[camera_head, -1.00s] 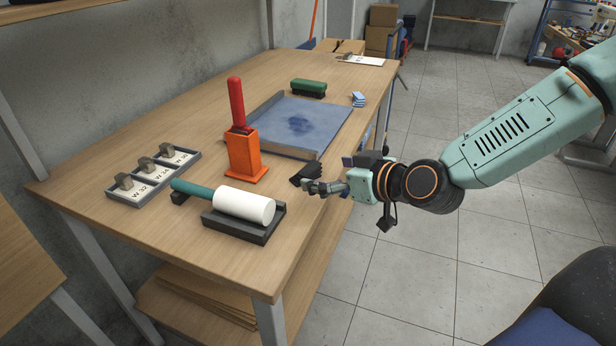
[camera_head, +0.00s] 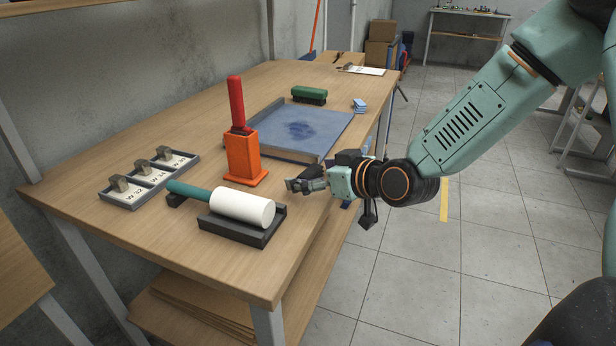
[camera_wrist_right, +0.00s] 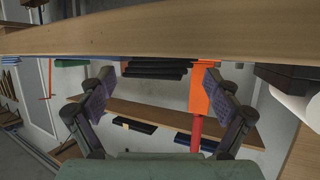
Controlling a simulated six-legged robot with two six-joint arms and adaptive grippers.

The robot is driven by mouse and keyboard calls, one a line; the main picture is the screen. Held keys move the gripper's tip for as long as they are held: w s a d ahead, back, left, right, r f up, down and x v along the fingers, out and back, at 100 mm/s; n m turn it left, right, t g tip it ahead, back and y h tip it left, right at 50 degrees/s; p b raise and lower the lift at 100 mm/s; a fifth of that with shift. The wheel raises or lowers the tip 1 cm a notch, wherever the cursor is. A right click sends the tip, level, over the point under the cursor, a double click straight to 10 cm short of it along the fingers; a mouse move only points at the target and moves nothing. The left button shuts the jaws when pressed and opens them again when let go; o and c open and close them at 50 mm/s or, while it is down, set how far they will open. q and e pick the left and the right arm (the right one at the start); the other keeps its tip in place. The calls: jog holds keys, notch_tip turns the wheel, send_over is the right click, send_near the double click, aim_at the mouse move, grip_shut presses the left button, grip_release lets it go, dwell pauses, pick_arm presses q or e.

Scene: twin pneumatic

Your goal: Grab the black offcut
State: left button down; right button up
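The black offcut (camera_wrist_right: 157,69) is a dark, layered flat stack at the table edge, between the fingers in the right wrist view, which appears upside down. In the head view the offcut (camera_head: 313,171) shows partly behind my right gripper (camera_head: 296,185), near the table's right edge. In the wrist view my right gripper (camera_wrist_right: 160,93) is open, with its two fingers wide apart on either side of the offcut. I see no contact with it. My left gripper is not in view.
An orange holder (camera_head: 243,157) with a red-handled tool stands just left of the offcut. A blue tray (camera_head: 330,122) lies behind it. A white roller (camera_head: 243,206) rests on a dark stand in front. A green brush (camera_head: 309,93) sits farther back.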

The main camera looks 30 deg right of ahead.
jog(key=c, duration=0.7)
